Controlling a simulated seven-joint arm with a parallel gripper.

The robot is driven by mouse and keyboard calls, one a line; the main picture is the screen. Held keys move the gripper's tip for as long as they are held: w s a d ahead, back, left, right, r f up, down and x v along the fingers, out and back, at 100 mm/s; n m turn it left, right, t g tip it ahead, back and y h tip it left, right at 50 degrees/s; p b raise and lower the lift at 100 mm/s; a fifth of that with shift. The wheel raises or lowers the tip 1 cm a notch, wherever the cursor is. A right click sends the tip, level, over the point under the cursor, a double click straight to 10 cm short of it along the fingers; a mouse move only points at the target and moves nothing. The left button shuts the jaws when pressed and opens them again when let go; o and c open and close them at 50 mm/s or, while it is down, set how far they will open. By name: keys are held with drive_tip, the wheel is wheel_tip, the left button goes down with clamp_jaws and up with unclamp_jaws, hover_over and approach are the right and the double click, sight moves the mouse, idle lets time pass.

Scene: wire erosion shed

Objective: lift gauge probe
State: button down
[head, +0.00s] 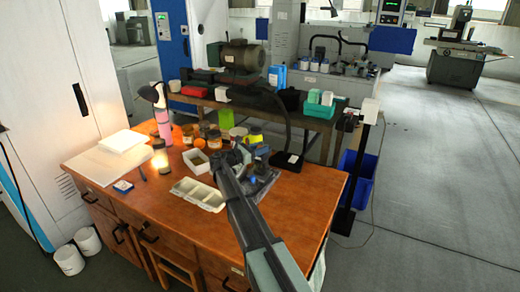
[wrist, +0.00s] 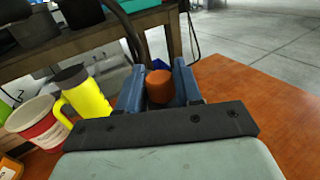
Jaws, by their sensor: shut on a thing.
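My gripper (wrist: 160,85) has two blue fingers, which stand either side of an orange-brown cylinder (wrist: 159,88) with a rounded top. The fingers are shut on it. I cannot tell from its shape whether this is the gauge probe, and its lower part is hidden behind the gripper's dark crossbar. In the head view my gripper (head: 258,156) is over the right part of the orange wooden desk (head: 135,222), and my arm hides much of what is below it. The cylinder cannot be made out there.
A yellow mug (wrist: 88,97) and a red-and-white pot (wrist: 40,122) stand close left of my gripper. A pale tray (head: 198,196), white box (head: 196,161), lit lamp (head: 160,157) and pink bottle (head: 163,124) are further left. A black tray (head: 287,160) lies right. The desk's right front is clear.

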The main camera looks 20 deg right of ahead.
drive_tip(key=shift+w+r, duration=0.1)
drive_tip(key=shift+r, duration=1.25)
drive_tip(key=c, duration=0.9)
unclamp_jaws()
drive_tip(key=shift+o, duration=0.2)
drive_tip(key=v, duration=1.3)
drive_tip(key=shift+a, duration=0.35)
drive_tip(key=shift+a, duration=0.1)
